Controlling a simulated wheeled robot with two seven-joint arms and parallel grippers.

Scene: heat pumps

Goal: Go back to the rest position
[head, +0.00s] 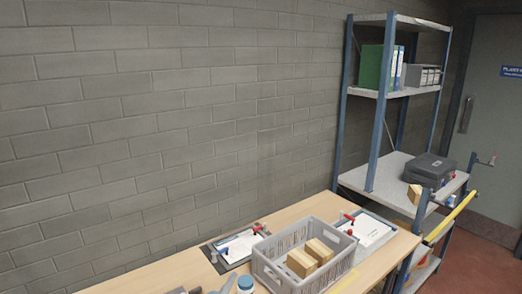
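Neither of my grippers can be made out in the head view, and no arm of mine is clearly seen. A small dark shape (226,284) shows at the bottom edge, left of a jar; it is cut off, and I cannot tell what it is. The wooden workbench (205,258) stands against the wall. On it is a grey crate (285,284) with wooden-looking blocks (303,262) inside.
A jar with a blue lid (246,283) stands left of the crate. Boards with white sheets and red-handled parts lie behind it (238,246) and to its right (369,229). A metal shelf (380,178) with binders (378,68) and a dark case (430,168) stands right, before a grey door (496,130).

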